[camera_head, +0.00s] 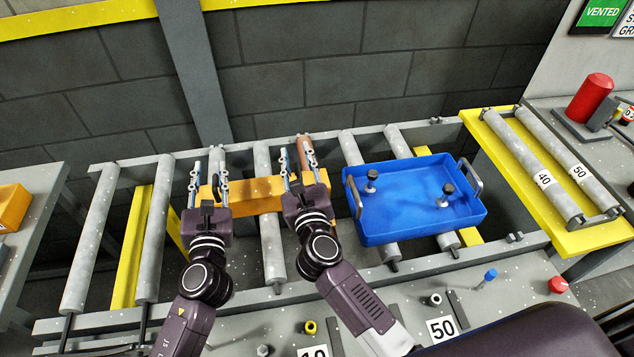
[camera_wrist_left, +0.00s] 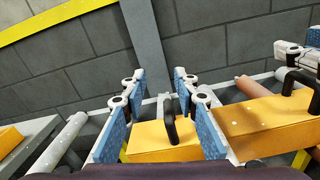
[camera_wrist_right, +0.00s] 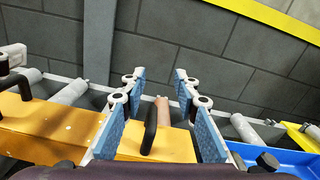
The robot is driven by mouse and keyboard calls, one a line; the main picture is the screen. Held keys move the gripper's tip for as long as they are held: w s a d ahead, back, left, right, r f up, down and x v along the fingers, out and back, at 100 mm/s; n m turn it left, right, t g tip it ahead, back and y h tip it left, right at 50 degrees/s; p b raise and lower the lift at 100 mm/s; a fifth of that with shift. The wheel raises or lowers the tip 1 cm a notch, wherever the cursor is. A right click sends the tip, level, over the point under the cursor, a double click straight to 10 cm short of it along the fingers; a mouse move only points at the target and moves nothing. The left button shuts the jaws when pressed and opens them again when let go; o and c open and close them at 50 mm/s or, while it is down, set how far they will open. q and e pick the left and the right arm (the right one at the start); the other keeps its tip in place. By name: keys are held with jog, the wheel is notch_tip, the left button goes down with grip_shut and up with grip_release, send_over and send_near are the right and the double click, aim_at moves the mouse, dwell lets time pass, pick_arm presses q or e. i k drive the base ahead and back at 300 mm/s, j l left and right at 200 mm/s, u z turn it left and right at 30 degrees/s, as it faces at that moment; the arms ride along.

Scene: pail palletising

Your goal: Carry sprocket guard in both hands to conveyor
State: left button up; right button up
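The sprocket guard (camera_head: 257,193), a long yellow-orange block with black handles, lies across the conveyor rollers (camera_head: 265,165). My left gripper (camera_head: 209,170) is open over its left end. In the left wrist view a black handle (camera_wrist_left: 169,121) stands between the spread fingers (camera_wrist_left: 157,85), apart from both. My right gripper (camera_head: 295,160) is open over the guard's right end. In the right wrist view the other handle (camera_wrist_right: 150,128) stands between the spread fingers (camera_wrist_right: 160,83), nearer the left one. In the head view both handles are mostly hidden by my grippers.
A blue tray (camera_head: 415,222) with black knobs and side handles sits on the rollers right of the guard. A yellow-framed roller section (camera_head: 593,238) is further right. A red cylinder (camera_head: 590,98) stands beyond it. Rollers (camera_head: 92,240) at the left are bare.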

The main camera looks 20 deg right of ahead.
aim_at(264, 215)
jog(key=k+l, duration=0.1)
jog(key=k, duration=0.4)
jog(key=k+l, duration=0.1)
jog(key=k, duration=0.4)
